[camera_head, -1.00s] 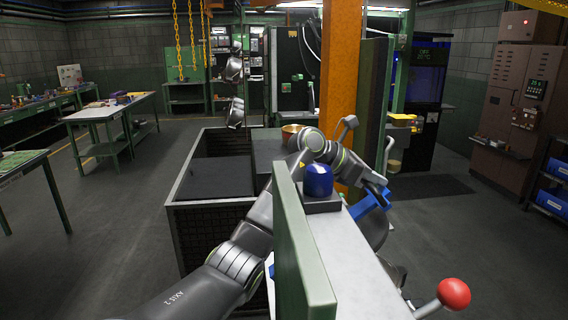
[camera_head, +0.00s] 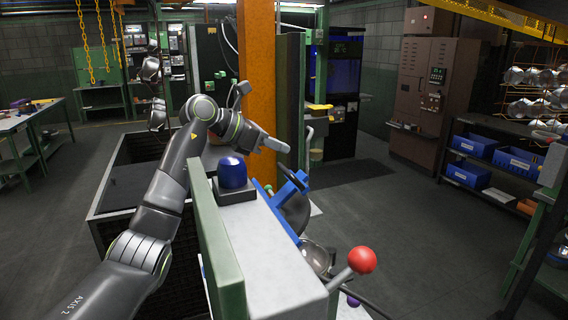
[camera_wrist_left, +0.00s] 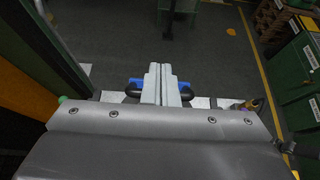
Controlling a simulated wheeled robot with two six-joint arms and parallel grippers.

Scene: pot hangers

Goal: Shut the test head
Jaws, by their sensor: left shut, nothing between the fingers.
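A grey bench-like machine (camera_head: 270,262) with a green side panel (camera_head: 218,255) stands in front of me. A blue bracket or handle (camera_head: 289,190) is on its right side, with rounded metal parts (camera_head: 298,212) partly hidden behind it. I cannot tell for certain which part is the test head. My left gripper (camera_head: 286,148) reaches over the machine and is above the blue bracket, seemingly apart from it. In the left wrist view the fingers (camera_wrist_left: 160,72) are together and empty, with blue parts (camera_wrist_left: 134,85) showing on both sides beyond them. My right gripper is not in view.
A blue beacon (camera_head: 233,173) sits on the machine top, and a red-knobbed lever (camera_head: 362,260) sticks out at its front right. An orange post (camera_head: 256,80) stands just behind. Shelves with blue bins (camera_head: 474,145) are at right. Open floor (camera_head: 400,215) lies between.

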